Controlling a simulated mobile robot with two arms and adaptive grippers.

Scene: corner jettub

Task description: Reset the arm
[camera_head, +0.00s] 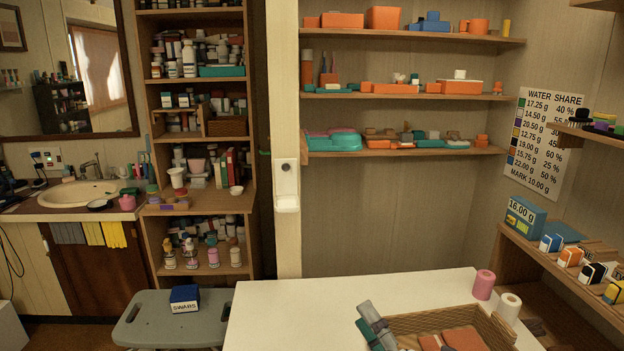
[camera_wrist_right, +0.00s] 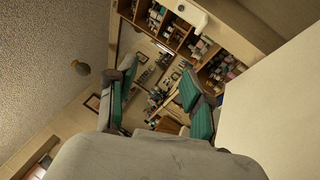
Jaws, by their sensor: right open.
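My right gripper (camera_head: 375,327) shows at the bottom of the head view, grey with teal pads, over the left part of a wicker basket (camera_head: 492,326) on the white table. In the right wrist view the two fingers of this gripper (camera_wrist_right: 158,78) stand wide apart with nothing between them. That view looks out tilted across the room, toward shelves. The rest of the right arm is not visible in the head view. My left gripper is in neither view.
The white table (camera_head: 290,300) is bare left of the basket. A pink roll (camera_head: 483,284) and a cream roll (camera_head: 508,308) stand at its right. A grey stool (camera_head: 150,325) bears a blue box (camera_head: 184,298). Loaded shelves (camera_head: 590,272) run along the right wall.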

